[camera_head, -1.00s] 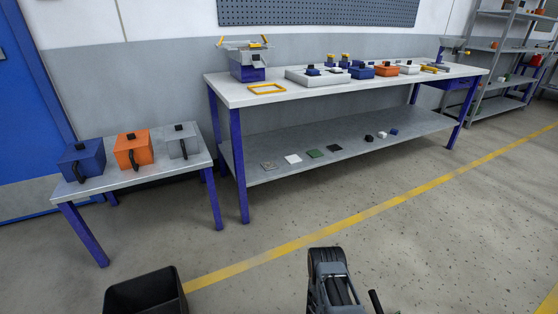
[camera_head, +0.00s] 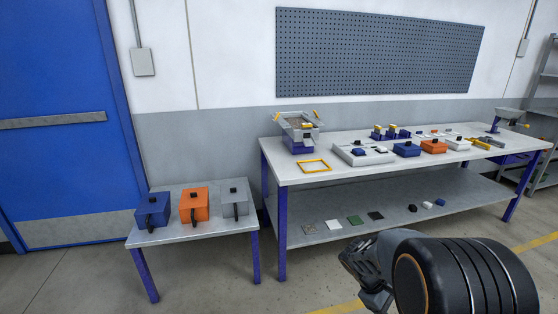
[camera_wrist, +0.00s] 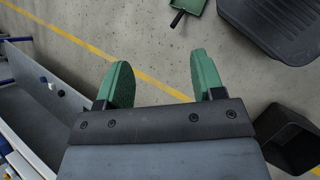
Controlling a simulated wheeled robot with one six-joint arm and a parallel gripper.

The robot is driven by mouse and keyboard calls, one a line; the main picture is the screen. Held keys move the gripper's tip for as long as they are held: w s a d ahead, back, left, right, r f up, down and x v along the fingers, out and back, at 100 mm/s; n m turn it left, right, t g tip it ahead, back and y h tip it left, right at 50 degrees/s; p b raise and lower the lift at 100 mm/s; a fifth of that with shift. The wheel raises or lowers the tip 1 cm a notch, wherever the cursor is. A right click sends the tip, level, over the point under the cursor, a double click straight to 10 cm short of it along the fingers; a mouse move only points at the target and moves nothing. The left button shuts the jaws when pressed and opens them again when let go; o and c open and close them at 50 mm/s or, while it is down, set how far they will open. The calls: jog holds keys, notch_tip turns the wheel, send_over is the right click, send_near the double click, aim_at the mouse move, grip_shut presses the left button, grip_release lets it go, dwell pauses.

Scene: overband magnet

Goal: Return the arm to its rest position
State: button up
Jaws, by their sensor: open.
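My gripper (camera_wrist: 160,82) shows in the wrist view with its two green fingers spread apart and nothing between them. Below it is the grey floor with a yellow line. In the head view my dark arm fills the lower right, in front of the floor and the workbench's lower right area. The fingertips cannot be made out there.
A long workbench (camera_head: 350,169) with blue legs carries boxes, a yellow frame and fixtures. A small table (camera_head: 190,232) holds blue, orange and grey boxes. In the wrist view a black bin (camera_wrist: 290,140) and a green dustpan-like object (camera_wrist: 178,18) lie right of the gripper.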

jog(key=s+a+r+m+t+y+p, duration=0.3)
jog(key=a+r+p, duration=0.2)
jog(key=r, duration=0.6)
jog(key=s+a+r+m+t+y+p, duration=0.3)
jog(key=a+r+p, duration=0.3)
jog(key=r, duration=0.6)
jog(key=shift+s+a+r+m+y, duration=0.35)
jog(key=shift+s+a+m, duration=0.2)
jog(key=shift+s+m, duration=0.25)
jog(key=shift+s+a+r+y, duration=0.1)
jog(key=shift+a+y, duration=0.05)
jog(key=shift+y, duration=0.1)
jog(key=shift+c, duration=0.2)
